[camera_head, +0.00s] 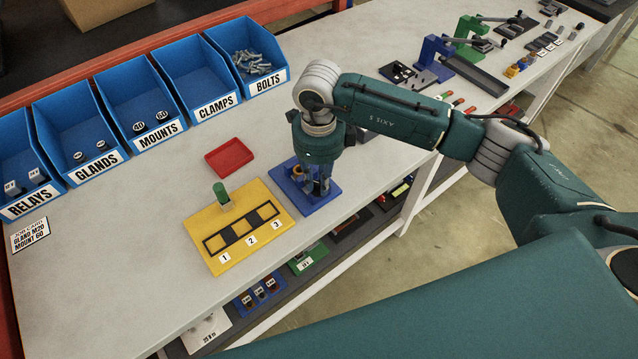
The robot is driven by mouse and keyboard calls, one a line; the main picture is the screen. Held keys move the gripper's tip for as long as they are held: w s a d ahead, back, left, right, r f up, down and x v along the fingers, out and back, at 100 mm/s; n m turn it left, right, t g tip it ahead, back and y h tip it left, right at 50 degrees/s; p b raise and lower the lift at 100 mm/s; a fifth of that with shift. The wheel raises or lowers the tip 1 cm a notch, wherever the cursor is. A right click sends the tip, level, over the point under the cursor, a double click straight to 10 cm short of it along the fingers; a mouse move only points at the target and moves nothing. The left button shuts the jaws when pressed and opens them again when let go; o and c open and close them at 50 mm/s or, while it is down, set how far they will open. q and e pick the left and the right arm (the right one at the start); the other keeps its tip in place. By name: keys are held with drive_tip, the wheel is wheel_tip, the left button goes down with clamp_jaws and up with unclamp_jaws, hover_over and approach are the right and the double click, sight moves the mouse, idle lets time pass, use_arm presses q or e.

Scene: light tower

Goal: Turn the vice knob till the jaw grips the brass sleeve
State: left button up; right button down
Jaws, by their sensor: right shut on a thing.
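The vice stands on a blue base plate (325,199) on the bench, right of the yellow board. The brass sleeve (297,171) shows as a small orange-gold piece at the left of the vice, partly covered by my right gripper. My right gripper (319,190) points down over the vice and is shut on its knob. The knob is mostly hidden between the fingers. The gap between jaw and sleeve is too small and covered to judge. My left gripper is not in view.
A yellow board (222,258) with numbered squares and a green cylinder (221,193) stands left of the vice. A red tray (229,157) lies behind it. Blue labelled bins (191,81) line the back. The bench's front edge is close to the vice.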

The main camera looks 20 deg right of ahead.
sight(319, 184)
drive_tip(key=shift+m, duration=0.3)
drive_tip(key=c, duration=1.6)
unclamp_jaws()
wheel_tip(319, 184, up, 12)
drive_tip(key=shift+f, duration=0.1)
